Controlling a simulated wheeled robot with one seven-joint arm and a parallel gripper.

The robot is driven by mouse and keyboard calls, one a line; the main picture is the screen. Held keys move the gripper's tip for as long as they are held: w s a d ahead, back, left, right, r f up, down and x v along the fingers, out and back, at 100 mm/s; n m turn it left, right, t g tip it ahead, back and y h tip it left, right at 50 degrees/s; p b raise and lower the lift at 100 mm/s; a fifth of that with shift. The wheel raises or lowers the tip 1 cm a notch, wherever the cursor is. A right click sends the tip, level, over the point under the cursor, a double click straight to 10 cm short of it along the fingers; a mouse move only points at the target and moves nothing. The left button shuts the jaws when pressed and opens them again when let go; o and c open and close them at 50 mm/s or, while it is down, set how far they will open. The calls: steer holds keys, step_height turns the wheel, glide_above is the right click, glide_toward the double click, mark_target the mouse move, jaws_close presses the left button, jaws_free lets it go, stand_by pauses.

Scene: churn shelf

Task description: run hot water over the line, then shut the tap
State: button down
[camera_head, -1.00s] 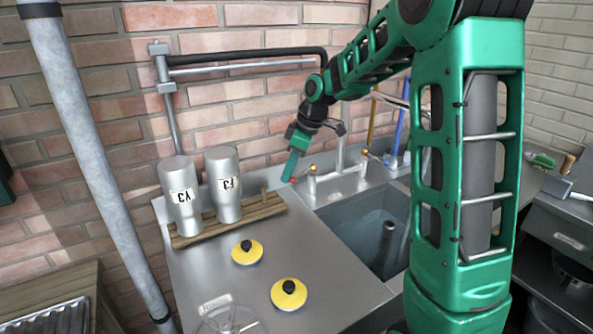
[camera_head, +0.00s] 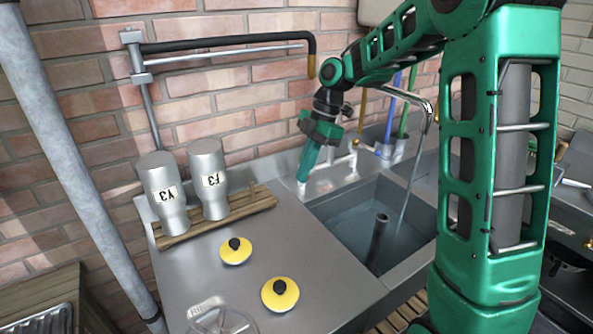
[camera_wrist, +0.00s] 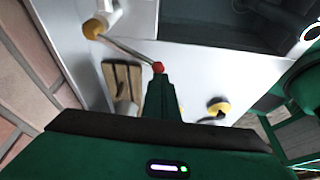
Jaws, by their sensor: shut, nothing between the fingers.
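The sink (camera_head: 345,225) is a grey steel basin with a dark upright pipe (camera_head: 378,240) in it. A chrome spout (camera_head: 428,112) curves over it, and a thin pale stream (camera_head: 407,195), apparently water, falls into the basin. My gripper (camera_head: 302,176) is shut and empty, pointing down behind the basin's left rear corner. In the wrist view, a tap lever (camera_wrist: 125,48) runs from a brass fitting (camera_wrist: 95,28) to a red knob right at the fingertips (camera_wrist: 158,78). I cannot tell whether they touch. I cannot make out which thing is the line.
Two grey bottles (camera_head: 163,193) (camera_head: 209,180) stand on a wooden rack (camera_head: 232,212) left of the sink. Two yellow discs with black knobs (camera_head: 235,250) (camera_head: 280,294) lie on the counter. A black pipe (camera_head: 230,43) runs along the brick wall. Blue and green handles stand behind the sink.

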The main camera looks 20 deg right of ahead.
steer(key=shift+s+d, duration=0.1)
steer(key=shift+d, duration=0.3)
stand_by(0.4)
steer(key=w+d+r+m+t, duration=0.1)
steer(key=w+r+m, duration=0.1)
steer(key=r, duration=0.7)
steer(key=w+d+r+m, duration=0.1)
steer(key=w+r+m, duration=0.15)
steer(key=r, duration=0.65)
steer(key=d+x, duration=0.1)
steer(key=x, duration=2)
steer(key=shift+n, duration=0.25)
steer(key=shift+d+r, duration=0.3)
steer(key=shift+d, duration=0.8)
steer(key=shift+d+r, duration=0.25)
steer(key=shift+d, duration=0.9)
